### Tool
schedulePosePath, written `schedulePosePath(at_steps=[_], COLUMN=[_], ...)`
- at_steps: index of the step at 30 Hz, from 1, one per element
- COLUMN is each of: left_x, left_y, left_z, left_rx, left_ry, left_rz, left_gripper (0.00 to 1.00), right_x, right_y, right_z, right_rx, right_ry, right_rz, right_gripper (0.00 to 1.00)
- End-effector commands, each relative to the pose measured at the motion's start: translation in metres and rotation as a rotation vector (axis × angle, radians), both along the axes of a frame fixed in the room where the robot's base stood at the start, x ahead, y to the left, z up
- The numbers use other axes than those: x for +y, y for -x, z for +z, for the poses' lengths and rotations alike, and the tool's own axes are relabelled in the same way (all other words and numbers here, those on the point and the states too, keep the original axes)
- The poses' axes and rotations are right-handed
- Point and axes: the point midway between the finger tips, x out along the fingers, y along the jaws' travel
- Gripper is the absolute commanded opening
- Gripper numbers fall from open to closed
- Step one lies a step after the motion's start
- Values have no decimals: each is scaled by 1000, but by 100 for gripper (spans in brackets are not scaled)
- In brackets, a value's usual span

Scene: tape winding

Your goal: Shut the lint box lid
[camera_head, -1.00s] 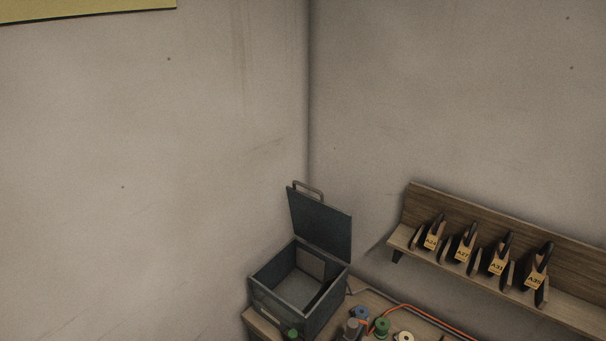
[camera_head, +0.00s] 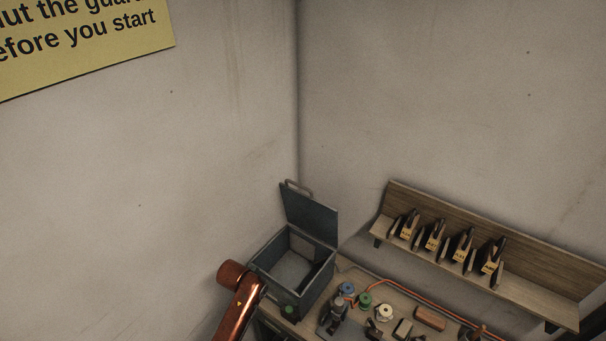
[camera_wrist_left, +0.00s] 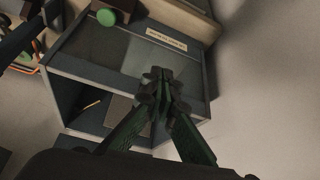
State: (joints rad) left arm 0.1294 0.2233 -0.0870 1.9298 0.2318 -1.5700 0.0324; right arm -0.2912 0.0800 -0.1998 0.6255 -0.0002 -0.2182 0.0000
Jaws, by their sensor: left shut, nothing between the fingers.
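The dark grey-blue lint box (camera_head: 292,272) stands on the table corner, open at the top. Its lid (camera_head: 312,217) stands raised at the back, with a bent handle (camera_head: 297,187) on its upper edge. In the head view my red left arm comes in at the box's left side; its gripper is not visible there. In the left wrist view my left gripper (camera_wrist_left: 160,78) is shut and empty. My right gripper is not in view.
A green-topped item (camera_head: 289,311) stands by the box's front. Spools (camera_head: 365,300), an orange cable (camera_head: 385,286) and small parts lie to its right. A wooden wall shelf (camera_head: 480,265) holds several labelled holders. Walls meet behind the box.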

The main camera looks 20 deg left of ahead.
Motion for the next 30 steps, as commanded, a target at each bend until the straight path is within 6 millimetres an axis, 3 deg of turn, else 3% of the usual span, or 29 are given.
schedulePosePath(at_steps=[1,3,14,17,21,24,27,30], left_x=[-3,-7,-26,-34,-49,-61,-69,-75], left_y=[-9,-21,-101,-130,-175,-198,-211,-218], left_z=[29,52,138,178,258,315,360,389], left_rx=[-19,-30,-85,-110,-152,-179,-197,-210], left_ry=[-1,0,14,20,34,47,56,66], left_rz=[-13,-25,-76,-94,-125,-144,-160,-171], left_gripper=[0,0,0,0,0,0,0,0], right_x=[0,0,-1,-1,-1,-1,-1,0], right_y=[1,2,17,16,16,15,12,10], right_z=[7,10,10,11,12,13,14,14], right_rx=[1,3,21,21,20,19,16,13], right_ry=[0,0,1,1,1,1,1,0], right_rz=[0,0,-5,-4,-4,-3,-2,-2], right_gripper=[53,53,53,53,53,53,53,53])
